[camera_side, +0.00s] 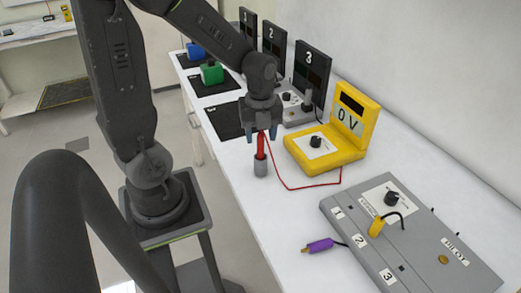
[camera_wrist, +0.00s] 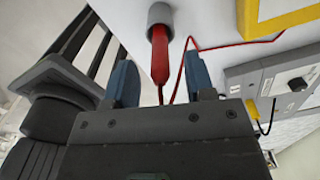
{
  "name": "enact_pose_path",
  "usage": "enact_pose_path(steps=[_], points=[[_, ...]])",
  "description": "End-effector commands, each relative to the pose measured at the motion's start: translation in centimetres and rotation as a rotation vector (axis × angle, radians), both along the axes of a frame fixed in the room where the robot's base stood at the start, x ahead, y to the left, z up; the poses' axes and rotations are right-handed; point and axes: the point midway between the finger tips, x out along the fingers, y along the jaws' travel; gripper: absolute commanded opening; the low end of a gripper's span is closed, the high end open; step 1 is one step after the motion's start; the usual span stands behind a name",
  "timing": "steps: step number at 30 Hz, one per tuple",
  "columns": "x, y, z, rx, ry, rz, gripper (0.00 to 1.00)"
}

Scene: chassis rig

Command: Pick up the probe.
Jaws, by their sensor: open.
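The red probe (camera_side: 260,146) stands upright in a grey cylindrical holder (camera_side: 260,165) on the white table. A red wire runs from it to the yellow meter (camera_side: 318,151), whose display reads 0 V. My gripper (camera_side: 262,137) is above the holder, pointing down, with its blue fingers at the level of the probe's upper part. In the wrist view, the probe (camera_wrist: 160,58) lies between the two spread blue fingers (camera_wrist: 160,82), with a visible space on each side. The gripper is open and holds nothing. The probe's lower end is hidden in the holder.
A grey pilot box (camera_side: 420,245) with a yellow plug (camera_side: 377,227) is at the front right. Numbered black panels (camera_side: 312,75) stand along the back, near green (camera_side: 212,73) and blue (camera_side: 196,50) blocks.

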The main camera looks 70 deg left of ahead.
Motion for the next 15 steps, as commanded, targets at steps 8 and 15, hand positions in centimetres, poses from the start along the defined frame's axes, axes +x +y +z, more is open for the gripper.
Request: enact_pose_path(steps=[8,15], points=[[-0.1,-0.2,-3.0,0.0,0.002,0.001,0.49],[-0.1,-0.1,-3.0,0.0,0.0,0.0,0.47]])
